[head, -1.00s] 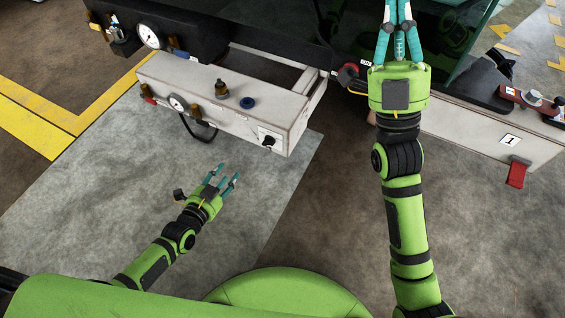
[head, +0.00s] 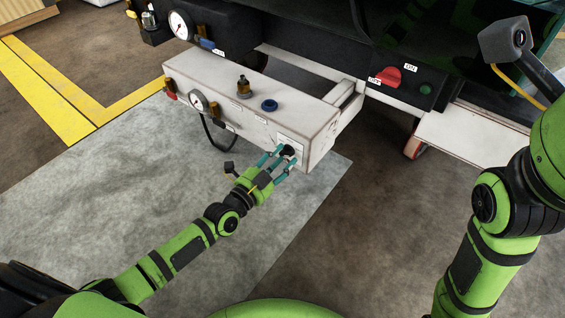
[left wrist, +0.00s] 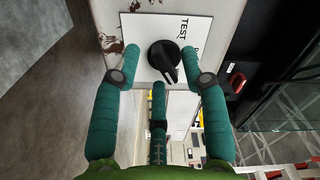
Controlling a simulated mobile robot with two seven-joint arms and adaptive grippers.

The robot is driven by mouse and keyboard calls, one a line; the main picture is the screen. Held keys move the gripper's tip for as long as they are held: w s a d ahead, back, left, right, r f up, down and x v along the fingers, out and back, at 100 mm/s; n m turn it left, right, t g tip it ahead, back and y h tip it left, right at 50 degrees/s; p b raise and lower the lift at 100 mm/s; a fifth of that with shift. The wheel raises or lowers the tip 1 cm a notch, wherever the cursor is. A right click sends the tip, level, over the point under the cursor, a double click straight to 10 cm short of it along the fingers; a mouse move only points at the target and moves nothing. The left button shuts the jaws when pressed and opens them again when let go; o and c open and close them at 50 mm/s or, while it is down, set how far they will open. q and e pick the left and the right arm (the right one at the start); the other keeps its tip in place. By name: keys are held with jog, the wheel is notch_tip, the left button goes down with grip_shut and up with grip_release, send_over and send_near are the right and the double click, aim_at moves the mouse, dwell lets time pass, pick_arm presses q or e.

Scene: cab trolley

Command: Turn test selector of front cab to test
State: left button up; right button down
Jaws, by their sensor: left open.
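The test selector is a black knob (head: 288,151) on the front face of the white front cab box (head: 235,112), near its right end. In the left wrist view the knob (left wrist: 163,57) sits on a white plate marked TEST, with a second word partly hidden. Its pointer is directed down and slightly right in that picture, away from the word TEST. My left gripper (head: 279,160) is open at the selector. In the left wrist view its teal fingers (left wrist: 165,68) are spread around the knob, with visible gaps at the sides. My right gripper is out of view.
The box also carries a gauge (head: 198,101), a brass fitting (head: 243,86) and a blue cap (head: 269,105). A red switch (head: 388,76) and a green button (head: 426,89) are to the right. Clear floor lies in front of the box.

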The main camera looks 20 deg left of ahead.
pick_arm(q)
jog(key=shift+w+d, duration=0.1)
jog(key=shift+w, duration=0.25)
grip_shut()
